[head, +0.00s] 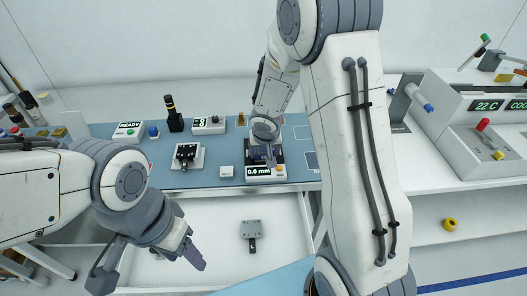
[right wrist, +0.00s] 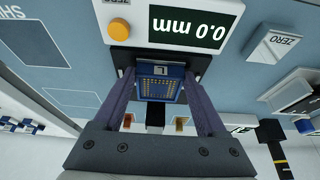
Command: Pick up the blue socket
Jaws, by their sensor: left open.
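The blue socket (right wrist: 160,86), with rows of gold contacts and an "L" label, sits at the dark gauge stand in the right wrist view. The two fingers of my right gripper (right wrist: 160,80) lie one on each side of it. I cannot tell whether they touch its sides. In the head view my right gripper (head: 268,154) is down at the gauge reading 0.0 mm (head: 265,172), and the socket cannot be made out there. My left gripper (head: 150,268) is open and empty at the lower left, in front of the bench.
The blue bench mat (head: 205,178) carries a READY box (head: 129,131), a black clamp fixture on a white plate (head: 187,156) and a small white block (head: 226,171). A grey part (head: 251,229) lies on the white surface below. A 22 C machine (head: 485,130) stands at right.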

